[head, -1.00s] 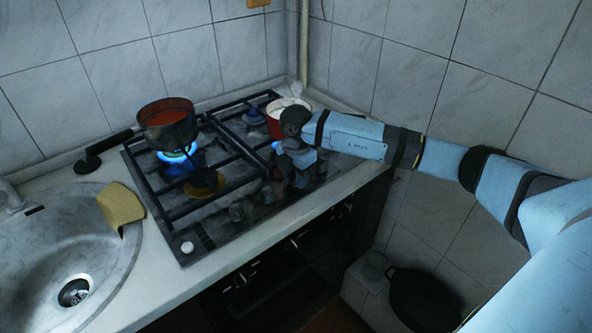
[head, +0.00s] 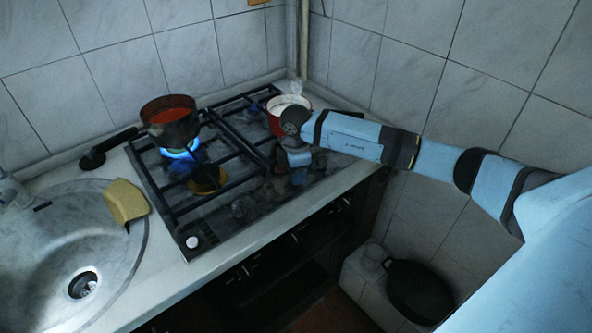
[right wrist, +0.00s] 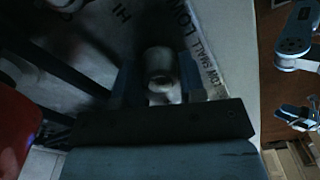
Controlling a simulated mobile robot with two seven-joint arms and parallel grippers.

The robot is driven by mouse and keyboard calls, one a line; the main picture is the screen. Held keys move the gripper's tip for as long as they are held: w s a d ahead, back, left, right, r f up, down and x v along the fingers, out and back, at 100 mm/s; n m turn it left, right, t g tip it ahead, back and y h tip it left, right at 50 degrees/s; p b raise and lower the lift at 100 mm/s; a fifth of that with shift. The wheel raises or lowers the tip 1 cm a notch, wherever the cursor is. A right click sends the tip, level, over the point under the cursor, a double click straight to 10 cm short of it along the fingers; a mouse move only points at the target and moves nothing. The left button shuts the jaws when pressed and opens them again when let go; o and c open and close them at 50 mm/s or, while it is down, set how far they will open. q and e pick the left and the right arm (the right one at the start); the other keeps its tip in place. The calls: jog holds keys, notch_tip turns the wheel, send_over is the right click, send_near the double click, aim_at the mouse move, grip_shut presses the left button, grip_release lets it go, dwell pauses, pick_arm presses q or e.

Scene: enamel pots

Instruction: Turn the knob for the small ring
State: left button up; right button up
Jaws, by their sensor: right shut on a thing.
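My right gripper (head: 298,180) reaches down at the right part of the hob's (head: 160,205) front edge. In the right wrist view it is shut on a pale round knob (right wrist: 160,64), between the fingers. The print "SMALL" (right wrist: 198,52) shows beside this knob, with "LOW" and "HI" near it. Another white knob (head: 192,242) sits at the hob's front left corner. What seems to be my left gripper (right wrist: 300,118) shows small and dark at the right wrist view's right edge; its opening is unclear.
A red pot with dark outside (head: 170,120) stands over a lit blue flame (head: 182,152). A yellow cloth (head: 126,203) lies on the sink's edge (head: 130,262).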

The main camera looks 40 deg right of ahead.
pick_arm(q)
jog(key=shift+d, duration=0.1)
jog(key=shift+d, duration=0.2)
pick_arm(e)
jog(key=o, duration=0.9)
jog(key=shift+o, duration=0.2)
jog(key=shift+r, duration=0.1)
pick_arm(q)
jog(key=shift+a, duration=0.15)
pick_arm(e)
notch_tip(320, 180, up, 14)
jog(key=shift+f, duration=0.2)
